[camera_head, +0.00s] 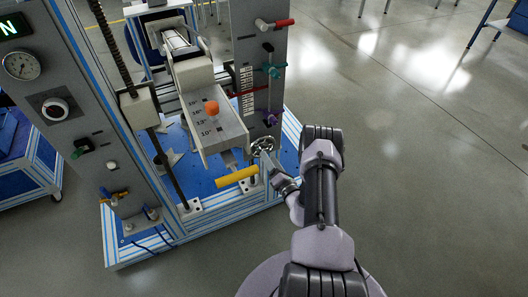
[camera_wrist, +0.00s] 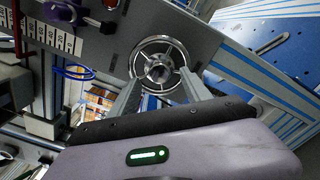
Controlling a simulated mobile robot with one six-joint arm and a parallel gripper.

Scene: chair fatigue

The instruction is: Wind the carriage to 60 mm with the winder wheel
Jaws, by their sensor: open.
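The winder wheel (camera_head: 263,145) is a small metal spoked handwheel low on the grey upright plate. In the wrist view the wheel (camera_wrist: 158,42) is face-on, just beyond my gripper (camera_wrist: 163,82). The two fingers are apart, with their tips by the lower left and lower right of the rim; whether they touch it is unclear. In the head view my gripper (camera_head: 275,170) is just below and right of the wheel, partly hidden by my arm.
A purple knob (camera_head: 271,118), a teal handle (camera_head: 271,71) and a red-handled lever (camera_head: 278,24) stick out above the wheel. A yellow bar (camera_head: 237,177) lies close left of my gripper. A tilted grey plate (camera_head: 218,136) bears an orange knob. The floor to the right is clear.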

